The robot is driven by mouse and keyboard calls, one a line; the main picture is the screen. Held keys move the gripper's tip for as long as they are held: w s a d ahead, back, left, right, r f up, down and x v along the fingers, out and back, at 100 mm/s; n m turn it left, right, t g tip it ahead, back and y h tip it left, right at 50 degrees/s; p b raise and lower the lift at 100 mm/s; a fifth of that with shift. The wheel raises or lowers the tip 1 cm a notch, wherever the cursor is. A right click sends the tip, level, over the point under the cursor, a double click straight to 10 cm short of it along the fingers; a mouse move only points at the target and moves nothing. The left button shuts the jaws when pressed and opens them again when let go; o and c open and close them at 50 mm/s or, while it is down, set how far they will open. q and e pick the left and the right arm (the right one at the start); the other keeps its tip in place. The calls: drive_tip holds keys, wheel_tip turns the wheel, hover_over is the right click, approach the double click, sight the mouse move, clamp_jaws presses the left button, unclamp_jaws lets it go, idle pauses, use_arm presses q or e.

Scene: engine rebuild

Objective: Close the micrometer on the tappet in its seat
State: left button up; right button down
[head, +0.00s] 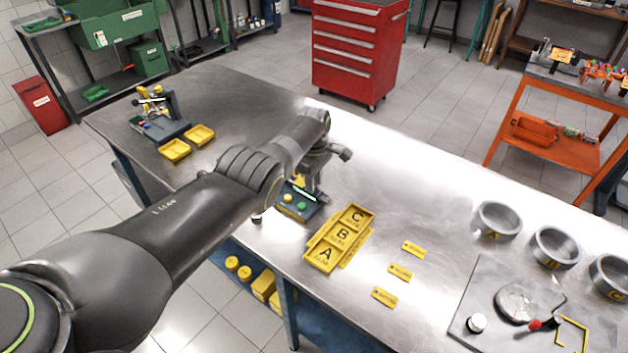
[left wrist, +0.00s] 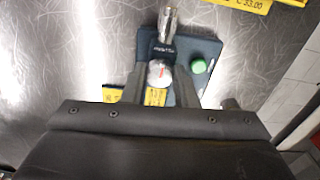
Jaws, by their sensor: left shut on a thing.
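The micrometer stand (head: 300,204) is a dark blue base with a green button on the steel table, partly behind my left arm. My left gripper (head: 316,196) is at the stand. In the left wrist view its two fingers (left wrist: 160,88) close on either side of a round silver knob with a red mark, part of the micrometer (left wrist: 160,72). A silver barrel points away beyond the knob. The green button (left wrist: 198,66) shows on the dark base. I cannot make out the tappet or its seat. My right gripper is not in view.
A yellow tray marked A, B, C (head: 325,262) lies close to the stand, with several yellow tags (head: 400,271) beside it. Metal rings (head: 497,222) stand at the right. Another fixture (head: 160,125) with yellow trays stands at the far left. The table's middle is clear.

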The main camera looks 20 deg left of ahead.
use_arm(q)
drive_tip(key=shift+w+r+n, duration=0.1)
drive_tip(key=shift+n, duration=0.5)
drive_tip(key=o, duration=1)
wheel_tip(320, 180, up, 6)
drive_tip(key=p, duration=0.3)
drive_tip(key=shift+r, duration=0.2)
wheel_tip(320, 180, up, 11)
drive_tip(key=b, duration=0.2)
